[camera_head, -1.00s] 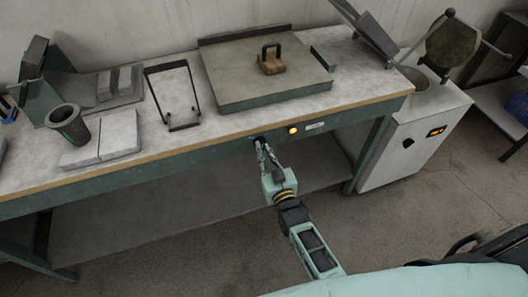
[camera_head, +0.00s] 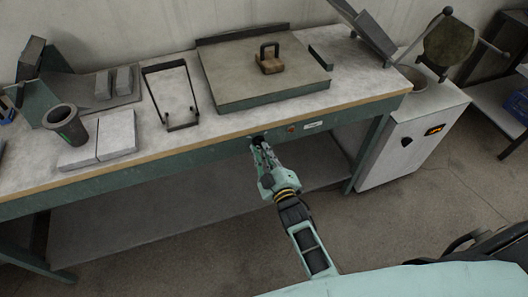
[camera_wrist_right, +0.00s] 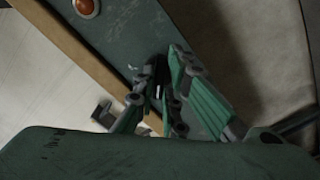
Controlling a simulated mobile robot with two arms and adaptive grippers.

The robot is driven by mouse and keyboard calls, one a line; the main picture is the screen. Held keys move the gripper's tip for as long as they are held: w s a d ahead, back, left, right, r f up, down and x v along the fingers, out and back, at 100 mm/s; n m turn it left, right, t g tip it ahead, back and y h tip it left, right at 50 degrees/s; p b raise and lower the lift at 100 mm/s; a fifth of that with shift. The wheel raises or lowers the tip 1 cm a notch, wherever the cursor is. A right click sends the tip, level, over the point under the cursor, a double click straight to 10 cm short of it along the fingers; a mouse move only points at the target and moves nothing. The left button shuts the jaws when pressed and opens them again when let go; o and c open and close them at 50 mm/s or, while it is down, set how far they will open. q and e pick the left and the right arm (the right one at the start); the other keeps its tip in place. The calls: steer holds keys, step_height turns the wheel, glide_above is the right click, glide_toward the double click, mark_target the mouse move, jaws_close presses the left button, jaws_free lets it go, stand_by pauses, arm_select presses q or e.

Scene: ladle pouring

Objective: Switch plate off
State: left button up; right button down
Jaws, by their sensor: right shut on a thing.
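The plate (camera_head: 225,88) is a flat grey-green slab on the workbench, with a wooden block and black handle (camera_head: 270,60) on top. A dark switch knob (camera_wrist_right: 158,78) sits on the green front panel of the bench. My right gripper (camera_head: 258,143) is at this panel, below the plate, and is shut on the knob; its fingers (camera_wrist_right: 160,85) stand on either side of it in the right wrist view. The indicator lamp (camera_head: 291,128) beside the knob is unlit, dull red-orange; it also shows in the wrist view (camera_wrist_right: 86,8). My left gripper is not in view.
On the bench stand a dark crucible-like cup (camera_head: 67,123), grey blocks (camera_head: 98,141) and a black wire frame (camera_head: 182,125). A white furnace cabinet (camera_head: 408,145) with a lit orange display stands at the right. The floor in front is clear.

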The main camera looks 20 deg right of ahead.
stand_by(0.5)
steer(key=c, duration=1.8)
jaws_free()
steer(key=s, duration=1.2)
steer(key=shift+d, duration=0.2)
steer(key=shift+f, duration=0.15)
